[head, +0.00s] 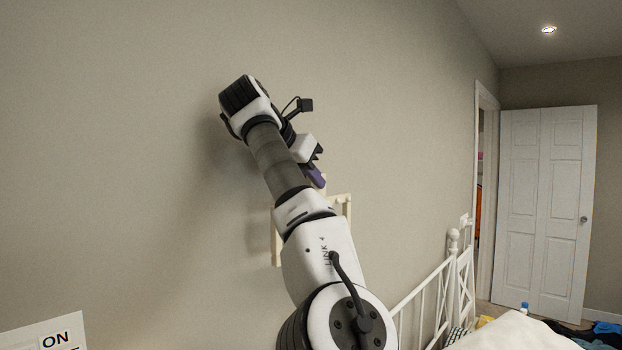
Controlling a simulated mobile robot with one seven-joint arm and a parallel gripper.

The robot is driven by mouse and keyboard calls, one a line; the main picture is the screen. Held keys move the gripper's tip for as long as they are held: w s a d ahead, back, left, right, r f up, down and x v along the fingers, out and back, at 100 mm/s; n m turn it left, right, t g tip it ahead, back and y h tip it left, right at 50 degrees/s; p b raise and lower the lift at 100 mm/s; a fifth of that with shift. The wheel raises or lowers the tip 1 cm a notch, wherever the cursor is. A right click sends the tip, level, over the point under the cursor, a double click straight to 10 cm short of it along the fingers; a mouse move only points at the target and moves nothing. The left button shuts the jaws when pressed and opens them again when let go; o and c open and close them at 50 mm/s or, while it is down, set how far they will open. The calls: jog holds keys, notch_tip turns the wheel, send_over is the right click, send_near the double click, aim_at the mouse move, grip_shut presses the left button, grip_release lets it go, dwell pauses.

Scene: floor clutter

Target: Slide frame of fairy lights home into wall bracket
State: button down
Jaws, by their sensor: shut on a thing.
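The frame of fairy lights (347,208) is a cream, squarish frame with small bumps along its edge. It is at the wall in the middle of the head view, and my arm hides much of it. My gripper (318,158) is just above its top edge, pointing down and right, and is shut. A small purple piece (317,178) shows at the fingertips, between them and the frame; its contact with the frame is unclear. I cannot make out the wall bracket, or whether the frame is seated in it.
The beige wall (130,160) is bare on the left, apart from a white sign (45,337) reading "ON" at the lower left. A white metal bed frame (453,262) with pale bedding (515,332) stands at the lower right. A white door (545,210) is behind it, with clothes on the floor.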

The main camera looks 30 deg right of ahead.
jog(key=shift+f+b, duration=2.45)
jog(key=shift+f, duration=0.35)
jog(key=shift+f+b, duration=1.95)
jog(key=shift+f, duration=0.4)
jog(key=c, duration=1.3)
grip_release()
jog(key=p+v, duration=0.1)
jog(key=v, duration=0.2)
jog(key=p+v, duration=0.1)
jog(key=v, duration=0.2)
jog(key=shift+d+r, duration=0.25)
jog(key=shift+a+r+p, duration=0.25)
jog(key=shift+p, duration=0.35)
jog(key=shift+s+a+r+p, duration=0.15)
jog(key=shift+s+a+p, duration=0.1)
jog(key=shift+p, duration=0.45)
jog(key=shift+a, duration=0.25)
